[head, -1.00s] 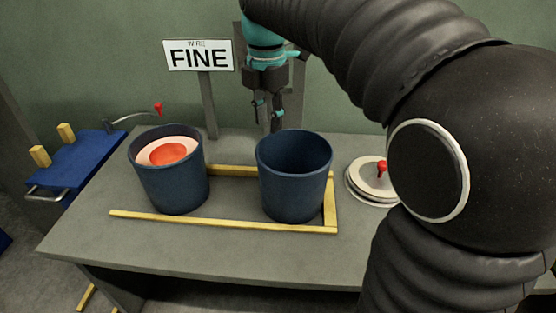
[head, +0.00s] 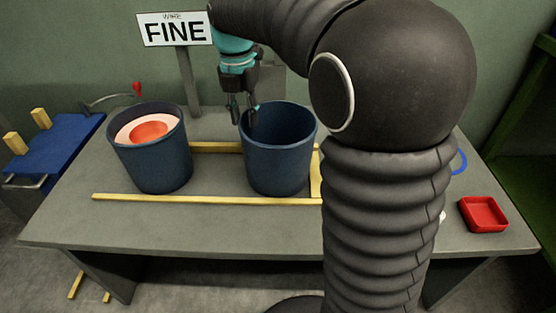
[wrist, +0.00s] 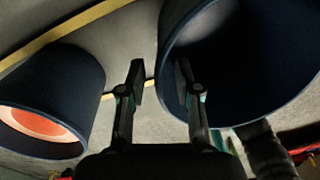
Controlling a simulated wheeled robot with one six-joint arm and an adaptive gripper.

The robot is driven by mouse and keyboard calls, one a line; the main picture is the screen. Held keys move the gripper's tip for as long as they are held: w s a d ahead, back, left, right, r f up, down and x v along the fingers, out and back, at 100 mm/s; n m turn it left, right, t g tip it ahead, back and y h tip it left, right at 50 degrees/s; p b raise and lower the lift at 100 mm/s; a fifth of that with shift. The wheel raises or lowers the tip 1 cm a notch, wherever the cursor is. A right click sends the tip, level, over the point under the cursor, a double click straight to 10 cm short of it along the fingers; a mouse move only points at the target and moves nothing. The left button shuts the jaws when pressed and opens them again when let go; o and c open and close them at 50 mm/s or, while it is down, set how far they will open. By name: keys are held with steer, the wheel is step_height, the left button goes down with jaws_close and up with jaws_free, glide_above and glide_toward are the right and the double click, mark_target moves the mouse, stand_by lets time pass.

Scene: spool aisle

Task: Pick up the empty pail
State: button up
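The empty dark blue pail (head: 278,168) stands upright on the grey table, and its opening shows dark in the wrist view (wrist: 245,55). A second dark blue pail (head: 155,170) stands to its left with a pale and orange round thing inside; it also shows in the wrist view (wrist: 60,85). My gripper (head: 243,115) is open at the empty pail's left rim. In the wrist view my gripper (wrist: 160,78) has one finger over the pail's opening and the other outside the rim. I cannot tell whether either finger touches the pail.
Yellow strips (head: 200,199) frame the pails' area on the table. A "WIRE FINE" sign (head: 175,31) stands behind. A red tray (head: 483,213) lies at the right end, and a blue bench (head: 50,150) is at the left. My arm covers the table's right middle.

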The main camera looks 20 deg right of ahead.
mark_target(248, 133)
steer(key=shift+s+d+f+b, duration=0.1)
steer(key=shift+f+b, duration=0.1)
steer(key=shift+f, duration=1.15)
steer(key=shift+s+d+f+b, duration=0.1)
steer(key=shift+f+b, duration=0.1)
steer(key=shift+f, duration=1.1)
jaws_close()
